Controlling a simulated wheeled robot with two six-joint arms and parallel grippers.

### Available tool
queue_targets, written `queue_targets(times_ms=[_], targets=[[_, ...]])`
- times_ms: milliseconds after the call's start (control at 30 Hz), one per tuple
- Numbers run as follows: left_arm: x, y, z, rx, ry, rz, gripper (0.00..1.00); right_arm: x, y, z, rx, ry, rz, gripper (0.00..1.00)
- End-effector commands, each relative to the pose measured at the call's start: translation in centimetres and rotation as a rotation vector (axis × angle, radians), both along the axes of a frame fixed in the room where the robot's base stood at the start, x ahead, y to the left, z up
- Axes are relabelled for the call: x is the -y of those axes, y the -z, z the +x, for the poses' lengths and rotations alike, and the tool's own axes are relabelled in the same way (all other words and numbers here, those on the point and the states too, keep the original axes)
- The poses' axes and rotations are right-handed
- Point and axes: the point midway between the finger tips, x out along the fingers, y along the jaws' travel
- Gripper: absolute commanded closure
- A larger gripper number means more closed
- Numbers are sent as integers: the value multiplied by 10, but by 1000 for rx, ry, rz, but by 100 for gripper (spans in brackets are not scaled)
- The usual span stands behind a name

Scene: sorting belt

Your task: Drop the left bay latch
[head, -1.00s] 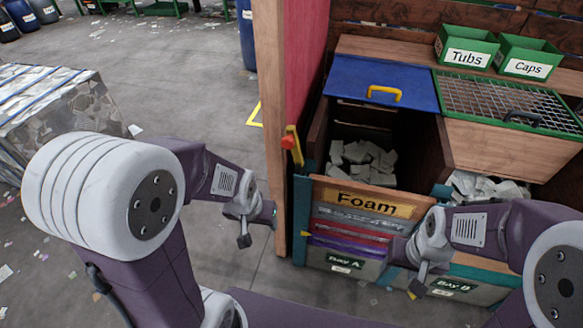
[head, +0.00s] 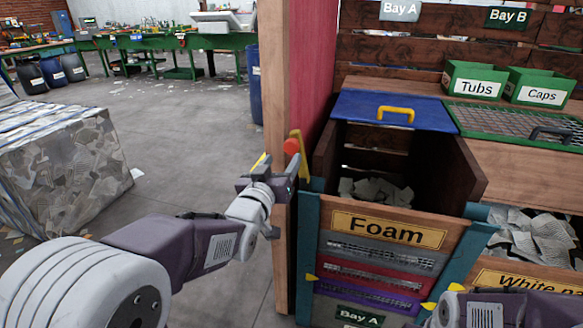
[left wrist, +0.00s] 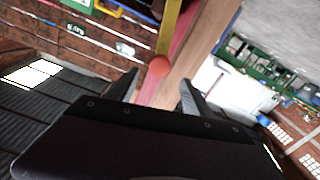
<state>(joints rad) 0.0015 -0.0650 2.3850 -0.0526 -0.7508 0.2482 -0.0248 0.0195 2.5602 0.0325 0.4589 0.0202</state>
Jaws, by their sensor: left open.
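The left bay latch is a yellow bar (head: 299,152) with a red knob (head: 291,146), at the left post of the Foam bay. The bar stands roughly upright. My left gripper (head: 272,172) is open, just left of and slightly below the knob in the head view. In the left wrist view the red knob (left wrist: 160,66) and yellow bar (left wrist: 170,28) lie ahead, in line with the gap between the open fingers (left wrist: 158,92). The knob looks beyond the fingertips; I cannot tell if anything touches.
The Foam bay front (head: 390,228) stands right of the latch, with white pieces inside (head: 376,191) and a blue lid (head: 372,108) behind. A wooden post (head: 277,75) rises close to my left gripper. Open floor (head: 190,130) lies left.

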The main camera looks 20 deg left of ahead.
Motion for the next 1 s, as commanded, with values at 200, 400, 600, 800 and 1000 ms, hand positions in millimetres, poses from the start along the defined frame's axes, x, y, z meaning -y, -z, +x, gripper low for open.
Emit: queue_targets(times_ms=[200,400,600,800,1000], targets=[[0,-3,9,1,0,0,42,0,-2,0,1,0,0,49],[2,-1,51,0,0,0,42,0,-1,0,1,0,0,49],[3,-1,83,-1,0,0,42,0,-1,0,1,0,0,49],[3,-2,91,-1,0,0,42,0,-1,0,1,0,0,49],[3,-2,91,-1,0,0,55,0,-1,0,1,0,0,49]])
